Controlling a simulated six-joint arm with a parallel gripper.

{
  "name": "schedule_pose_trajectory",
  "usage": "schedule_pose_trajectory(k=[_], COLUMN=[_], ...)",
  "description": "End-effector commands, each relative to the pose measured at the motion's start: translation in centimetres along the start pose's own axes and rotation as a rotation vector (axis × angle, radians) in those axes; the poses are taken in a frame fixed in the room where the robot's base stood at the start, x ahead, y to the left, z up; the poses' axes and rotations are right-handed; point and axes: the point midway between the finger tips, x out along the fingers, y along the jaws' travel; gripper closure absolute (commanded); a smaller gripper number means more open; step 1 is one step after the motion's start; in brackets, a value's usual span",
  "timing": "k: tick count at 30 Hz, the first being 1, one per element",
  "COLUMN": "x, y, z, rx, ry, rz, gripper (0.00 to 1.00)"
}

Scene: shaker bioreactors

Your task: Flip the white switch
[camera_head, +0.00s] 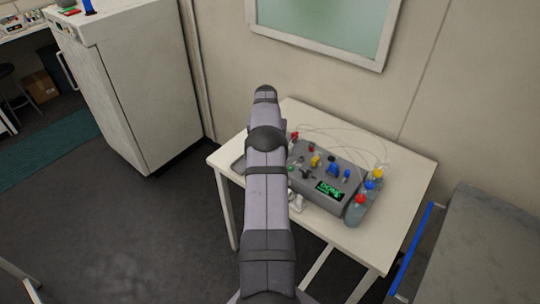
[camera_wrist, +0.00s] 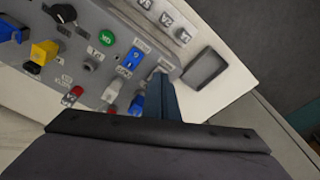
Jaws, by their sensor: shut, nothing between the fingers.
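The grey bioreactor control box (camera_head: 308,186) stands on the white table, with coloured knobs and a lit green display (camera_head: 329,190). In the wrist view its panel (camera_wrist: 92,72) is seen close up at a tilt. My gripper (camera_wrist: 164,78) is shut and empty, its blue-grey fingers at the panel's edge. A small pale part at the fingertips looks like the white switch, but it is mostly hidden and I cannot tell its position or whether I touch it. A blue switch (camera_wrist: 134,59) sits just left of the fingertips. In the head view my arm hides the gripper.
Beside the fingers are a white connector (camera_wrist: 111,92), a blue connector (camera_wrist: 137,105), a red one (camera_wrist: 73,96) and a green button (camera_wrist: 106,39). A dark-framed tray (camera_wrist: 205,68) lies right of the panel. The white table (camera_head: 392,225) has bare room at right.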

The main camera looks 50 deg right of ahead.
Motion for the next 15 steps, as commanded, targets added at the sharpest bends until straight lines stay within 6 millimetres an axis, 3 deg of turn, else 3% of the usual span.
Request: schedule_pose_trajectory(k=[15], x=[0.78], y=[0.0], z=[0.12], rx=[0.0], ry=[0.0], rz=[0.0], gripper=[1.0])
